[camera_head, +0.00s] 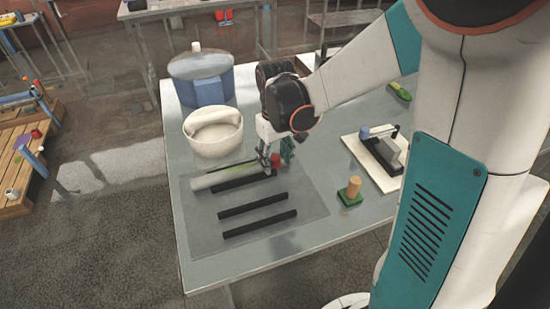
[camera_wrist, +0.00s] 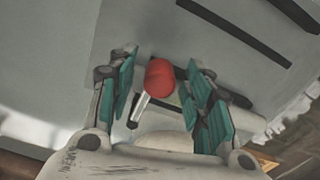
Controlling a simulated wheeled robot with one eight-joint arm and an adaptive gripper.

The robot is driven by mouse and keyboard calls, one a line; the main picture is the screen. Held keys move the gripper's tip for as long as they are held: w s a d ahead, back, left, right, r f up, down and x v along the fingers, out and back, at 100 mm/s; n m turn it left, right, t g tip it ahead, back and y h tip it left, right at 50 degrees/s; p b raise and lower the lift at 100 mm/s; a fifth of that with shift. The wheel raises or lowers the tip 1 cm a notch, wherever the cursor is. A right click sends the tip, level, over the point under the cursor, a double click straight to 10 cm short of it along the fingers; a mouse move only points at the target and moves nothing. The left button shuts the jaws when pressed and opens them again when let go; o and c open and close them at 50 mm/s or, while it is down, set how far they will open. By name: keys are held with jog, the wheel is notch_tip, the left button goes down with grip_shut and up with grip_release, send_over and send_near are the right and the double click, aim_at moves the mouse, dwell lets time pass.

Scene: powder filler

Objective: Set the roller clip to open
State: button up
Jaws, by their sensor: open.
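A red knob (camera_wrist: 160,78) on a short metal stem (camera_wrist: 141,106) sits between the fingers of my gripper (camera_wrist: 161,66) in the wrist view. The gripper is open, with one teal-padded finger on each side; I cannot tell whether either touches the knob. In the head view the red knob (camera_head: 275,160) shows beside the gripper's fingers (camera_head: 272,158), at the right end of a pale roller (camera_head: 224,175) on the table. I take the knob to be part of the roller clip; the clip's body is mostly hidden by the gripper, and its setting cannot be told.
A grey mat (camera_head: 310,205) with several black strips (camera_head: 257,223) lies in front. A green-based peg (camera_head: 350,191) and a white board (camera_head: 365,160) with a device lie to the right.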

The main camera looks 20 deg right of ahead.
grip_shut()
jog(key=shift+d, duration=0.1)
